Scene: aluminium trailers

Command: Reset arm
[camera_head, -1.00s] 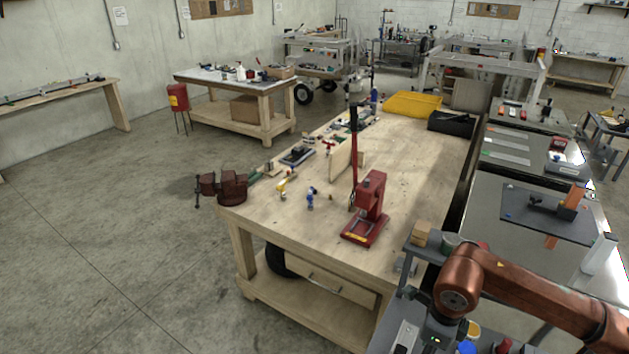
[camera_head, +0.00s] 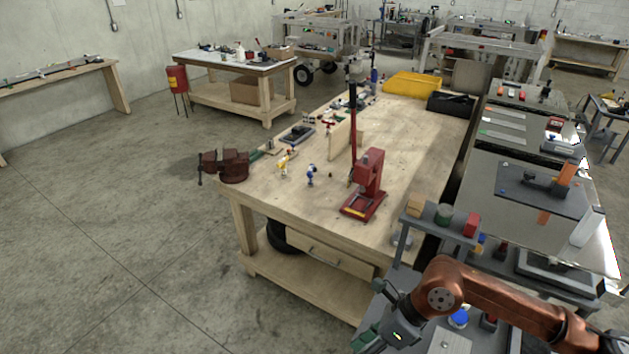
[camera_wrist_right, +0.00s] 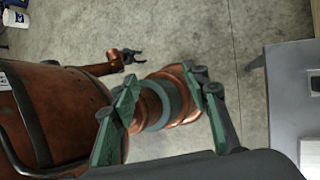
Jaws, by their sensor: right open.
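My right arm (camera_head: 490,296), copper-coloured, reaches in from the lower right in the head view. Its gripper (camera_head: 372,315) is low, in front of the wooden workbench's near right corner. In the right wrist view its two green fingers (camera_wrist_right: 162,85) stand apart, and I see nothing held between them. Copper and grey parts of my own body show behind and beside the fingers. A small dark gripper (camera_wrist_right: 131,57) on a copper arm, seemingly my left one, shows beyond. It is too small to tell its state, and it is not in the head view.
The wooden workbench (camera_head: 290,207) carries a red press (camera_head: 367,187), a red-brown vise (camera_head: 226,166) and a yellow bin (camera_head: 412,84). A grey shelf (camera_head: 432,218) with small coloured items stands just behind my right arm. Open concrete floor (camera_head: 110,240) lies at left.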

